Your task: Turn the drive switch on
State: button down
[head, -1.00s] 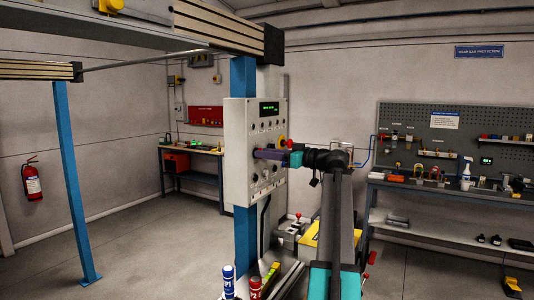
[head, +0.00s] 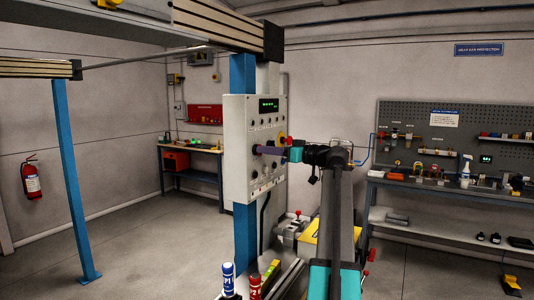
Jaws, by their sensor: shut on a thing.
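The grey control box (head: 236,135) is mounted on the blue post, with a lit green display (head: 269,105) and rows of small knobs and lamps on its front. My gripper (head: 257,150) reaches in from the right, and its purple fingers are at the middle of the box front. It is shut on a switch knob there. The fingers hide the knob, so I cannot read its label or position. A yellow and red button (head: 281,138) sits just above and right of the fingers.
The blue post (head: 243,70) and the gantry beam (head: 215,22) stand close by. Below are a blue bottle (head: 228,278), a red bottle (head: 255,286) and a yellow machine part (head: 317,231). A bench (head: 400,185) stands right; the floor at left is clear.

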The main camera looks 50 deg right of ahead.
jog(key=shift+d+f+m, duration=0.1)
jog(key=shift+m, duration=4.1)
jog(key=shift+d+f+m, duration=0.1)
jog(key=shift+m, duration=4.1)
jog(key=c, duration=1.8)
grip_release()
jog(key=shift+c, duration=0.2)
jog(key=shift+s, duration=0.1)
